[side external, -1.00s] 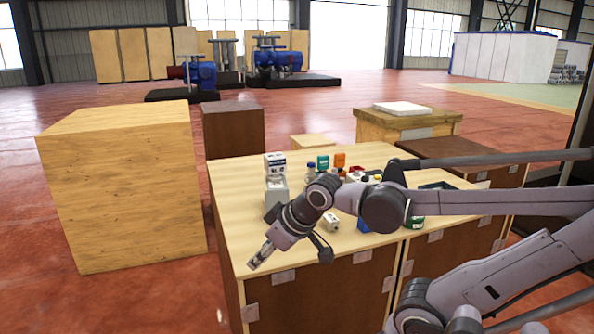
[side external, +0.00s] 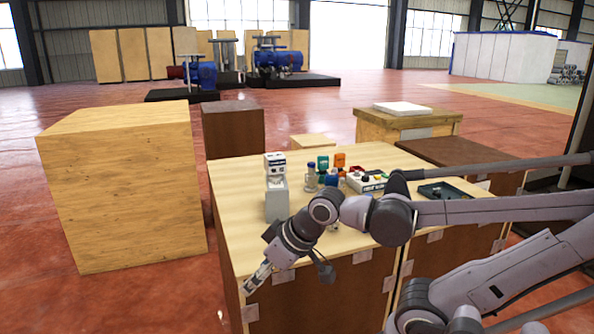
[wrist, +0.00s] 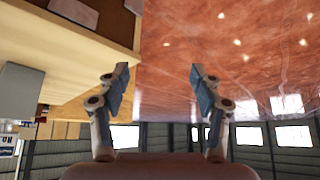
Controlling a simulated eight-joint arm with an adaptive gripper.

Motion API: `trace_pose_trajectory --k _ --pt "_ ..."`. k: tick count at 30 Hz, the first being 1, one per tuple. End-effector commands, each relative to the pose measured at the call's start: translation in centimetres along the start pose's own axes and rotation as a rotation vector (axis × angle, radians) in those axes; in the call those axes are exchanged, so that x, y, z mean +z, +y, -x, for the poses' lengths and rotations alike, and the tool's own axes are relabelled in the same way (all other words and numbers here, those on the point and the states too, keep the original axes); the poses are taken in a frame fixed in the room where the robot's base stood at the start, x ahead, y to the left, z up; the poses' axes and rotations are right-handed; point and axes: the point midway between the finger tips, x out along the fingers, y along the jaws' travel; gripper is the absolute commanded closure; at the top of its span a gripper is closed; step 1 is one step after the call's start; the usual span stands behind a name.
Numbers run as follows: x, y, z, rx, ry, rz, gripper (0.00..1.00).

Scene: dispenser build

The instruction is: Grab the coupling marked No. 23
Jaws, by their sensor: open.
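My gripper (side external: 256,281) is at the near left corner of the wooden table (side external: 236,172), outside its front edge and pointing down to the left. In the wrist view my gripper (wrist: 160,75) shows two separated fingers with nothing between them. I cannot make out a coupling marked No. 23. Several small parts lie on the table, too small to read, and my arm hides some of them. A grey-white dispenser-like unit (side external: 277,190) stands upright on the table, behind my gripper.
A white box with coloured buttons (side external: 366,182) and a dark tray (side external: 442,191) are on the table. Small bottles (side external: 311,177), a green part (side external: 323,162) and an orange part (side external: 340,160) stand near the middle. A large wooden crate (side external: 120,190) is left. Red floor (wrist: 240,60) is open beyond the table edge.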

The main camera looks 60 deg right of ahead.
Motion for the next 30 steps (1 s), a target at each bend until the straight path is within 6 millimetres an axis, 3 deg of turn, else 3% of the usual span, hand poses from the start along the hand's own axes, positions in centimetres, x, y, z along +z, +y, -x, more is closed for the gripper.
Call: trace_pose_trajectory --k 8,11,14,18,22,26,30 --pt "-0.2 0.2 0.0 0.003 -0.001 -0.004 0.33" --pt "-1.2 1.4 0.3 0.025 -0.009 -0.033 0.33" --pt "-3.2 4.2 0.9 0.070 -0.028 -0.096 0.33" --pt "-6.5 10.3 2.0 0.153 -0.066 -0.220 0.33" --pt "-8.6 16.9 3.2 0.225 -0.103 -0.340 0.33" --pt "-9.4 24.0 4.7 0.291 -0.138 -0.461 0.33" --pt "-8.8 31.8 6.7 0.353 -0.171 -0.590 0.33"
